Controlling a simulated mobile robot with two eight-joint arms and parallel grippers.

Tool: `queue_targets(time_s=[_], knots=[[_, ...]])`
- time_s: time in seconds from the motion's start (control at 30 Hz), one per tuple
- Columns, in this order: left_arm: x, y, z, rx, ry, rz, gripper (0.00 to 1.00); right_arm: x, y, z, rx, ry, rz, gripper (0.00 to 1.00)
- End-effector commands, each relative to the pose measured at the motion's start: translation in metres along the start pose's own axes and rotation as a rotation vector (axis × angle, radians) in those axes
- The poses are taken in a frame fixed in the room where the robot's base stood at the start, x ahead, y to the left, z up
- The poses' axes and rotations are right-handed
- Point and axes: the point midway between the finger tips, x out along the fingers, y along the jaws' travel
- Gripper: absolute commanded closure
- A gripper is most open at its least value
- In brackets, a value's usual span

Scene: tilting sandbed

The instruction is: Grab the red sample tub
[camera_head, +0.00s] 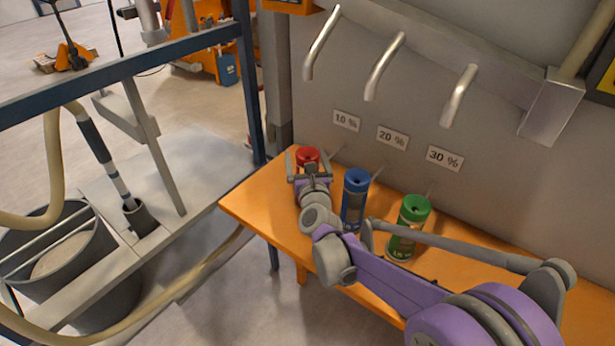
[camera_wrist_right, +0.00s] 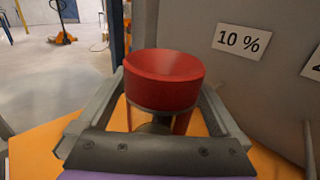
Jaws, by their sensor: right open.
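The red sample tub (camera_head: 308,154) stands on the orange table (camera_head: 262,196) below the 10 % label, the leftmost of three tubs. In the right wrist view the red tub (camera_wrist_right: 165,78) is large and close, its red lid in the middle of the picture. My right gripper (camera_head: 309,168) reaches it from the front, its fingers on either side of the tub. In the wrist view my right gripper (camera_wrist_right: 160,115) is open around the tub; whether a finger touches it I cannot tell. The tub's lower part is hidden by my gripper. My left gripper is not in view.
Metal spouts (camera_head: 385,68) hang from the wall above. A blue frame (camera_head: 250,90) stands left of the table.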

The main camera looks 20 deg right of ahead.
Motion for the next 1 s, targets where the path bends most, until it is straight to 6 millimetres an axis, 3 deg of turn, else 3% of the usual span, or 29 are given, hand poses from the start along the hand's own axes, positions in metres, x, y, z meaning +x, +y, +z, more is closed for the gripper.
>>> queue_targets(time_s=[0.13, 0.67, 1.0], knots=[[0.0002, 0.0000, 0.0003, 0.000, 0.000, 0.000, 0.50, -0.0004, 0.0000, -0.0003, 0.000, 0.000, 0.000, 0.02], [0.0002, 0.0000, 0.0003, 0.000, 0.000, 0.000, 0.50, -0.0008, 0.0000, -0.0002, 0.000, 0.000, 0.000, 0.97], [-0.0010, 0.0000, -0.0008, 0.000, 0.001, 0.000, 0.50, -0.0010, -0.0001, 0.0078, 0.000, 0.000, 0.000, 1.00]])
